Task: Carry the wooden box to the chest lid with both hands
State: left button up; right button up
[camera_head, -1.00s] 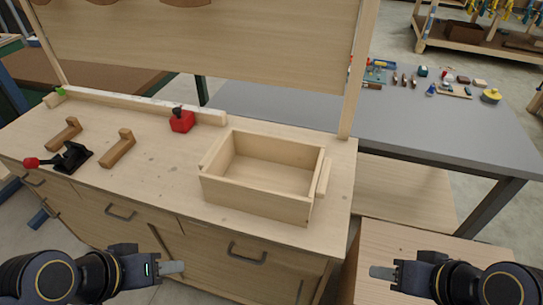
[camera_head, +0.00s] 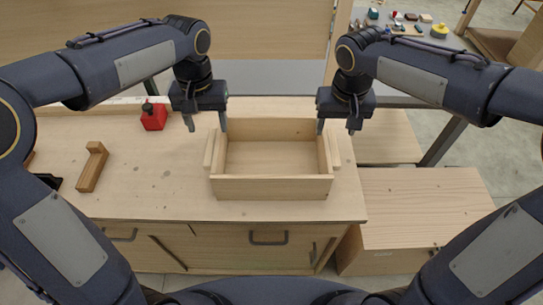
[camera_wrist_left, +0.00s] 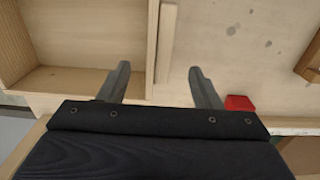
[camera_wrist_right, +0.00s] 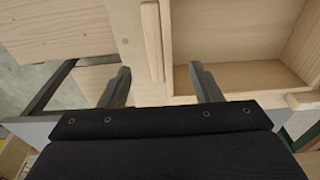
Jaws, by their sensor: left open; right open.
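The open wooden box (camera_head: 271,187) sits upright on the light wooden workbench, with a wooden grip strip on each short side. My left gripper (camera_head: 206,126) is open and empty near the box's left end. In the left wrist view its fingers (camera_wrist_left: 161,84) lie on either side of the box wall and strip. My right gripper (camera_head: 337,127) is open and empty near the right end. In the right wrist view its fingers (camera_wrist_right: 162,84) likewise lie either side of wall and strip. I cannot tell the finger height. The chest lid (camera_head: 425,205) is a flat wooden top, lower right of the bench.
A red block with a black knob (camera_head: 153,116) and a wooden bracket (camera_head: 92,167) stand on the workbench (camera_head: 150,200) left of the box. A grey table with small items (camera_head: 400,20) is behind. The chest lid is clear.

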aim_at(213, 146)
pick_arm(q)
jog(key=shift+f, duration=3.9)
pick_arm(e)
jog(key=shift+w+f, duration=0.25)
jog(key=shift+f, duration=1.7)
jog(key=shift+w+f, duration=0.2)
jog(key=shift+f, duration=1.75)
pick_arm(q)
grip_shut()
pick_arm(e)
grip_shut()
jog(key=shift+r, duration=0.1)
